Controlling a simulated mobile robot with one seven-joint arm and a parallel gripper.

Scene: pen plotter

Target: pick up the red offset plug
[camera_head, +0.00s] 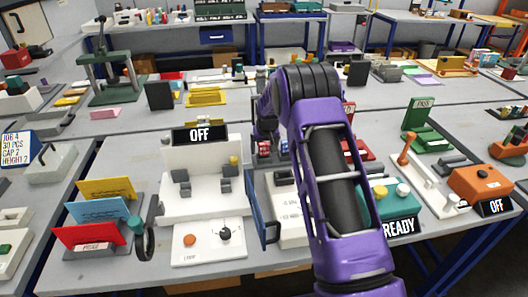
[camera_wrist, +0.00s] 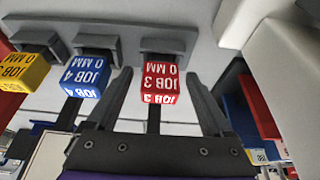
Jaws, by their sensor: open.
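The red offset plug (camera_wrist: 160,80) shows in the middle of the wrist view. It is a red block marked "JOB 3" and "0 MM", and its far end meets a grey holder (camera_wrist: 168,42). My gripper (camera_wrist: 160,76) is open, with one dark finger on each side of the red plug. Gaps show between the plug and both fingers, and I cannot tell how deep the fingers reach beside it. In the head view my purple arm hides most of this area; small red blocks show beside it, but I cannot tell which is this plug.
In the wrist view a blue plug (camera_wrist: 87,76) marked "JOB 4" sits close left of my left finger. A yellow plug (camera_wrist: 24,70) is farther left. Another red block (camera_wrist: 257,106) is at the right. In the head view a blue panel (camera_head: 262,208) stands left of my arm.

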